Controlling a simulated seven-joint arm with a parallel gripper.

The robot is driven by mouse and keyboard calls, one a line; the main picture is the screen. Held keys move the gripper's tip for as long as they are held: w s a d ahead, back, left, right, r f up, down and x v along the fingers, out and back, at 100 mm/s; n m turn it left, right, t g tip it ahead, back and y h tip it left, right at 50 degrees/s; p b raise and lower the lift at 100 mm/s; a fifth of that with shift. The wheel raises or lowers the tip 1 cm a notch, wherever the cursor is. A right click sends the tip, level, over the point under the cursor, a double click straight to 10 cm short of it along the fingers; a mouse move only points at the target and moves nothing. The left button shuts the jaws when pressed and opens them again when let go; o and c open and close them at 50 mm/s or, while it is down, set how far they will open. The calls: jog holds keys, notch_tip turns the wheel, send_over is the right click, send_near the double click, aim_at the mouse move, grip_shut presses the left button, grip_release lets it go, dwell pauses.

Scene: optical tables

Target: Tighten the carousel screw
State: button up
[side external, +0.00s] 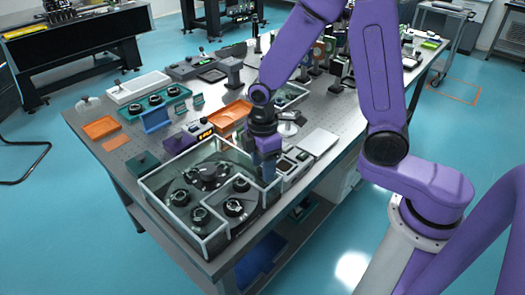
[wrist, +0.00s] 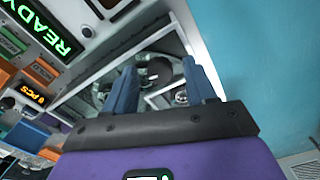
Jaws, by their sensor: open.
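A clear-walled box with pale edges (side external: 146,190) stands at the near end of the table. Inside it are a large dark round assembly (side external: 208,174) and several smaller dark round units (side external: 236,207). I cannot tell which part is the carousel screw. My gripper (side external: 268,172) is over the box's back right corner, pointing down, apart from the round units. In the wrist view my gripper (wrist: 161,82) has its two blue fingers spread, with nothing held. Dark round parts (wrist: 158,71) show between and beyond them, partly hidden by the fingers.
A purple unit with a lit display (side external: 203,136), an orange tray (side external: 229,115) and small devices (side external: 293,160) sit close behind and beside the box. A sign reading READY (wrist: 57,32) shows in the wrist view. The box walls stand up around the round units.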

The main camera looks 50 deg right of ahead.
notch_tip(320, 180, up, 17)
jog(key=shift+r, duration=0.2)
dwell(0.4)
jog(key=s+d+f, duration=0.1)
jog(key=s+f, duration=0.1)
jog(key=s, duration=0.4)
jog(key=s+d+f, duration=0.2)
jog(key=s+f, duration=0.1)
jog(key=s, duration=0.4)
jog(key=s+d+f+m, duration=0.1)
jog(key=s+d+f, duration=0.1)
jog(key=s, duration=0.5)
jog(key=shift+d+f, duration=0.25)
jog(key=shift+f, duration=0.1)
